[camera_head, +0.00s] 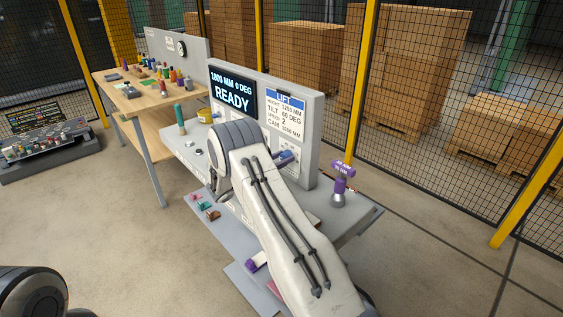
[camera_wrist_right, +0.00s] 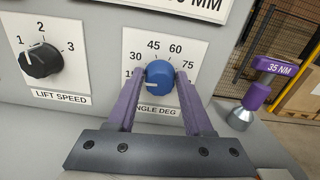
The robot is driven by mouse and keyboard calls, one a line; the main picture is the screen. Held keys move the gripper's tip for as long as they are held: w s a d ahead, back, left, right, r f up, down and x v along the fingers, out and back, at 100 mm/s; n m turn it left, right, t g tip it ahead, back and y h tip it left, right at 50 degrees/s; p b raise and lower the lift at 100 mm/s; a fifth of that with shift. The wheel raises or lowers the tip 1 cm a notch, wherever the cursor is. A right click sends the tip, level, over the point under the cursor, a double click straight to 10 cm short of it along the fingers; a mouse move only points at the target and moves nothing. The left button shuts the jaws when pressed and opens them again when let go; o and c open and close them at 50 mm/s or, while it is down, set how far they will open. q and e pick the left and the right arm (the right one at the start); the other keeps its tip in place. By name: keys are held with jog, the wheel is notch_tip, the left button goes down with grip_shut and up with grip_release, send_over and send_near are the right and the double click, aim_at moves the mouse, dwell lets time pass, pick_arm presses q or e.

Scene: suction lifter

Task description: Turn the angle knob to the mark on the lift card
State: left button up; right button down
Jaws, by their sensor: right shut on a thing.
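The blue angle knob (camera_wrist_right: 160,79) sits on a white dial plate in the right wrist view, with figures including 30, 45, 60 and 75. Its white pointer line points left, toward the low end of the scale. My right gripper (camera_wrist_right: 159,84) is shut on the knob, one purple finger on each side. In the head view my right arm hides most of that gripper and the dial. The lift card (camera_head: 286,115) reads TILT 60 DEG, with speed 2. The screen (camera_head: 232,92) beside it reads 1000 MM 0 DEG READY. My left gripper is out of view.
A purple-handled 35 NM tool (camera_head: 341,184) stands at the bench's right end. A green-handled item (camera_head: 180,118) and a yellow item (camera_head: 206,116) are left of my arm.

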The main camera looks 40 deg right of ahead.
jog(key=m+b, duration=0.3)
jog(key=b, duration=0.2)
jog(key=m+b, duration=0.4)
jog(key=b, duration=0.2)
jog(key=f+m+b, duration=0.1)
jog(key=m+b, duration=0.2)
jog(key=b, duration=0.3)
jog(key=shift+s+m, duration=0.15)
jog(key=shift+m, duration=0.15)
jog(key=m+b, duration=1)
jog(key=b, duration=0.7)
jog(key=shift+r+m+b, duration=0.15)
jog(key=shift+m+b, duration=0.95)
jog(key=shift+b, duration=0.3)
jog(key=shift+c, duration=2.1)
grip_release()
jog(key=shift+r, duration=0.1)
jog(key=shift+a, duration=0.1)
